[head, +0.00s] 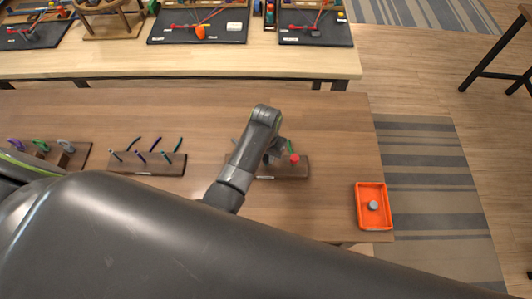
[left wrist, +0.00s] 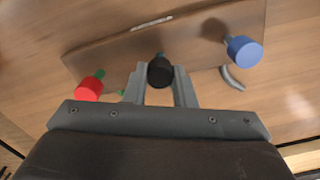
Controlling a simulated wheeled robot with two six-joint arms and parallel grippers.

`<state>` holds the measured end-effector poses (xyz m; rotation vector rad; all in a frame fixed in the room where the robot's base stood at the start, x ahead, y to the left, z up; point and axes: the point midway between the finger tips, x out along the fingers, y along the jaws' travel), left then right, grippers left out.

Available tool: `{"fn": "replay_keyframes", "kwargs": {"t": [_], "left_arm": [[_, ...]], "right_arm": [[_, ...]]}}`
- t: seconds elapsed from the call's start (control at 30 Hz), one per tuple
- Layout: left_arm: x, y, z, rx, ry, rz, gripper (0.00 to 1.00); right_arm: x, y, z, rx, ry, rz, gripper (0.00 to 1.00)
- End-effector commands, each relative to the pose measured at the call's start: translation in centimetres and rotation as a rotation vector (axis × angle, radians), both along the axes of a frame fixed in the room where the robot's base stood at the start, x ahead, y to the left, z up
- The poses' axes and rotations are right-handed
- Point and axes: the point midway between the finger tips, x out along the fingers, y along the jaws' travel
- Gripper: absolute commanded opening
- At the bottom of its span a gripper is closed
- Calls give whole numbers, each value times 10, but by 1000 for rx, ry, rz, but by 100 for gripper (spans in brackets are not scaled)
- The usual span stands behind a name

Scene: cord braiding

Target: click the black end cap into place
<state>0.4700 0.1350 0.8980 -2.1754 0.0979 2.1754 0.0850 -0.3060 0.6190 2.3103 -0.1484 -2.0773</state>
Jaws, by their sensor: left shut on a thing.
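The black end cap (left wrist: 160,73) is between the two fingers of my left gripper (left wrist: 160,68) in the left wrist view, with a short dark stem showing just beyond it. Whether the cap is fully seated cannot be told. A red cap (left wrist: 88,89) on a green stem is to the left, and a blue cap (left wrist: 244,49) is to the right, both outside the fingers. In the head view my arm hides the black cap, while the red cap (head: 294,158) shows beside it above the wooden block (head: 298,174). My right gripper is not in view.
An orange tray (head: 361,217) with a grey piece (head: 373,206) is at the table's right end. A wooden stand (head: 139,170) with several short cords is to the left, and a rack with coloured rings (head: 40,146) farther left. Table between block and tray is clear.

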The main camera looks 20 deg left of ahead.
Motion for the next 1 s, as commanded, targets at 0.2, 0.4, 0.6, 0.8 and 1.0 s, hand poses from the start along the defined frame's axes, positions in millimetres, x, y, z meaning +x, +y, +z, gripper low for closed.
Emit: {"fn": "replay_keyframes", "kwargs": {"t": [0.2, 0.4, 0.6, 0.8, 1.0], "left_arm": [[0, 0, -5, 0, 0, 0, 0], [0, 0, -6, 0, -1, 0, 0], [0, 0, -6, 0, 0, 0, 42], [0, 0, -6, 0, 0, 0, 49], [0, 0, -6, 0, 0, 0, 64]], "right_arm": [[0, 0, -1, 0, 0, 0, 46], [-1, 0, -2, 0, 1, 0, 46], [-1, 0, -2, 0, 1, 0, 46], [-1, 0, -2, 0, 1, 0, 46], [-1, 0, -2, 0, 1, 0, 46]]}}
